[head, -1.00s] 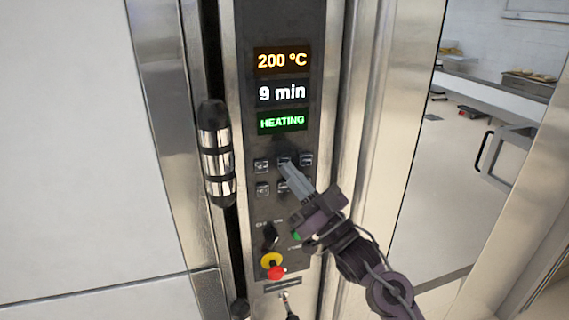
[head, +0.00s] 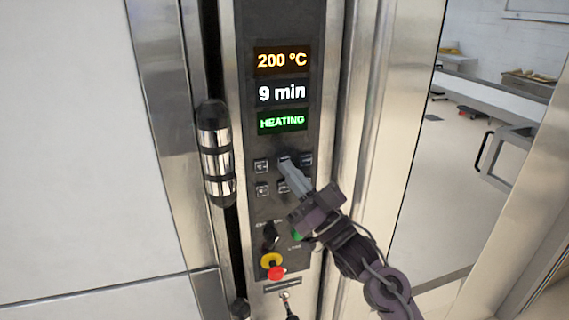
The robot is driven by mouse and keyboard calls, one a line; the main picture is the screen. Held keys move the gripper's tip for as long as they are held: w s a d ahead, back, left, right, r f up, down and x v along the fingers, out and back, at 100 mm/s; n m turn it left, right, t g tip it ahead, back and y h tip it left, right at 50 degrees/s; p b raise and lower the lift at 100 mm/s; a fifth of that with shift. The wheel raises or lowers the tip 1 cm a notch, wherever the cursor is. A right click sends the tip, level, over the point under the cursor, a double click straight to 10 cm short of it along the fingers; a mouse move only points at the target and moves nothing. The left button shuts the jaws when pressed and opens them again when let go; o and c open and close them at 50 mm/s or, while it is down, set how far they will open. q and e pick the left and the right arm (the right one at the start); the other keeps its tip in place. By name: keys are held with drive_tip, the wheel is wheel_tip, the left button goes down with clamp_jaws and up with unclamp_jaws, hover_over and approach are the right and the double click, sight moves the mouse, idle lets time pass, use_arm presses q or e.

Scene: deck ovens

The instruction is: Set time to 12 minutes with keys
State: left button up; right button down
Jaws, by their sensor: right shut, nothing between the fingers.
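The dark control panel (head: 245,130) stands upright in the middle of the head view. Its time display (head: 282,93) reads 9 min. Above it the temperature display (head: 282,60) reads 200 °C, and below it a green display (head: 283,121) reads HEATING. Two rows of small keys lie under the displays; the upper left key (head: 261,166) and lower left key (head: 262,189) show clearly. My right gripper (head: 284,164) is shut and empty, its tips at the upper middle key. I cannot tell whether they touch it. The fingers partly cover the middle and right keys. My left gripper is not in view.
A vertical door handle (head: 216,155) stands out left of the panel. Below the keys are a dark knob (head: 270,233) and a red button on a yellow base (head: 275,268). At the right, a metal table (head: 495,108) stands in the room behind.

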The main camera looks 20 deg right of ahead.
idle(0.5)
drive_tip(key=shift+s, duration=0.75)
drive_tip(key=shift+w, duration=0.15)
drive_tip(key=shift+w, duration=0.3)
drive_tip(key=shift+w, duration=0.25)
idle(1.1)
drive_tip(key=shift+s, duration=0.7)
drive_tip(key=shift+w, duration=0.1)
drive_tip(key=shift+w, duration=0.35)
